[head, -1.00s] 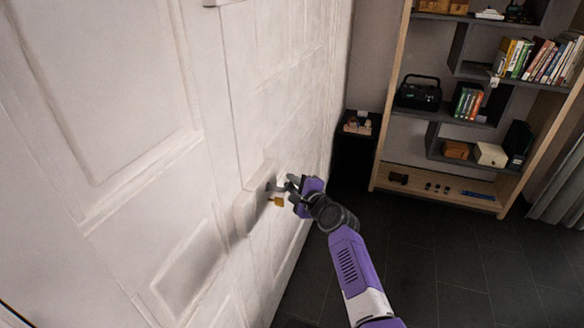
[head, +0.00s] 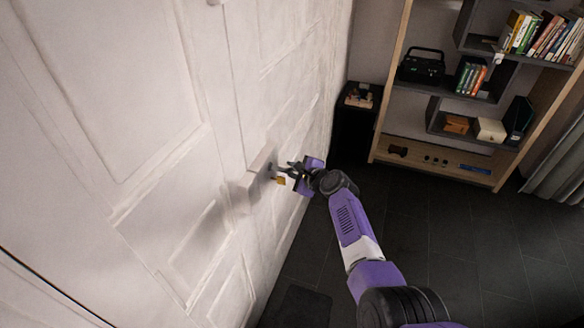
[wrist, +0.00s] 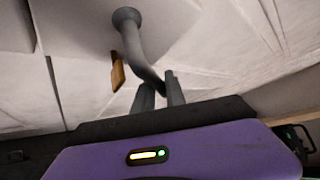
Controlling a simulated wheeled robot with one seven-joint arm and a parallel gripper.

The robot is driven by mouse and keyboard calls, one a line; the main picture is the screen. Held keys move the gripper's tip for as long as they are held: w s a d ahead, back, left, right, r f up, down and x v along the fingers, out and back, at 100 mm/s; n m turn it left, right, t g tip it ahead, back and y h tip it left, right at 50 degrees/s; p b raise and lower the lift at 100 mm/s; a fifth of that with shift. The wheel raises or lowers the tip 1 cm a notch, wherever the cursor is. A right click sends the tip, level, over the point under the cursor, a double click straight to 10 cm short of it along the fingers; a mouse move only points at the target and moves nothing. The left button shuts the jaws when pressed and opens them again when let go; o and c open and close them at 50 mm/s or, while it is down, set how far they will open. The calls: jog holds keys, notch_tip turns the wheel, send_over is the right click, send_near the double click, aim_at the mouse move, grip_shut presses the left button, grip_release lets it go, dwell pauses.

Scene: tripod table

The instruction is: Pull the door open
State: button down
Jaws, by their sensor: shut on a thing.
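The white panelled door (head: 150,110) fills the left of the head view. A raised white plate (head: 252,183) on it carries a dark grey lever handle (head: 282,169). The bent handle also shows in the wrist view (wrist: 140,50), running from its round base to my fingers. A small yellow-orange piece (head: 281,181) hangs beside the handle; it shows in the wrist view too (wrist: 118,72). My purple gripper (head: 288,171) is shut on the handle's free end, with its two fingers (wrist: 160,92) on either side. I cannot tell whether the door stands ajar.
A wooden-framed shelf unit (head: 440,158) with books and boxes stands at the back right. A small black stand (head: 354,125) is between it and the door side. The dark tiled floor (head: 480,235) at the right looks clear. A dark mat (head: 303,306) lies near the door's bottom.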

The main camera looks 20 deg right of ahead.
jog(key=shift+w+r, duration=0.1)
jog(key=shift+r, duration=0.05)
jog(key=s+d+n+b, duration=0.1)
jog(key=s+d+b, duration=0.2)
jog(key=d, duration=0.8)
jog(key=s+d+y+b, duration=0.1)
jog(key=s+d+b, duration=0.3)
jog(key=d, duration=0.7)
jog(key=s+d+n+g+y+b, duration=0.1)
jog(key=s+d+b, duration=0.2)
jog(key=d+b, duration=0.3)
jog(key=d, duration=0.5)
jog(key=shift+s+d+n, duration=0.15)
jog(key=shift+n, duration=0.15)
jog(key=c, duration=1.4)
grip_release()
jog(key=shift+s+r, duration=0.1)
